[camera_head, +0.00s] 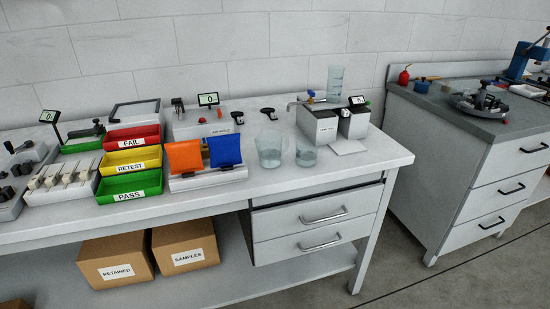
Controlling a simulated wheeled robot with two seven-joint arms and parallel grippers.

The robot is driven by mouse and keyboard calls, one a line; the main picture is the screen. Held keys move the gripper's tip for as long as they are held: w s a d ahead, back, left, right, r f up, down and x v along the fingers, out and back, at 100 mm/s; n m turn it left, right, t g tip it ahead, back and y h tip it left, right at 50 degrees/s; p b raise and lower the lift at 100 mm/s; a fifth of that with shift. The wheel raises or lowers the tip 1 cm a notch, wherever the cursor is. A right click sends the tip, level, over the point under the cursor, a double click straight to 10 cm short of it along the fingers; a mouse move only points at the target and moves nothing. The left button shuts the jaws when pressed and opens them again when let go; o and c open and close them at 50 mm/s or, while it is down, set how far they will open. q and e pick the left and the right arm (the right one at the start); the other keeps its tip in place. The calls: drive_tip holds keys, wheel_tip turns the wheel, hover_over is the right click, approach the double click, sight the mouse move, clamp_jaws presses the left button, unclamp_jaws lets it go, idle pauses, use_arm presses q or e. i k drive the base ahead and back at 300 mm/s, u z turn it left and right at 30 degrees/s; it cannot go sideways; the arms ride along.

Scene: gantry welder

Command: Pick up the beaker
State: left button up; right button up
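A small clear beaker (306,154) stands upright on the white bench near its front edge. A larger clear vessel (270,149), like a jug, stands just left of it. I cannot tell whether the two touch. A tall clear cylinder with markings (335,84) stands on top of the grey bench device behind them. Neither of my grippers is in view.
A grey two-block device (320,125) stands behind the beaker. A rack with orange and blue cloths (210,178) and red, yellow and green trays (131,162) are to the left. The bench top (378,158) is clear at right. A grey cabinet (440,150) stands beyond a gap.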

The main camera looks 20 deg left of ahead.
sight(307, 153)
drive_tip(key=u, duration=1)
drive_tip(key=i, duration=0.35)
drive_tip(key=u, duration=0.05)
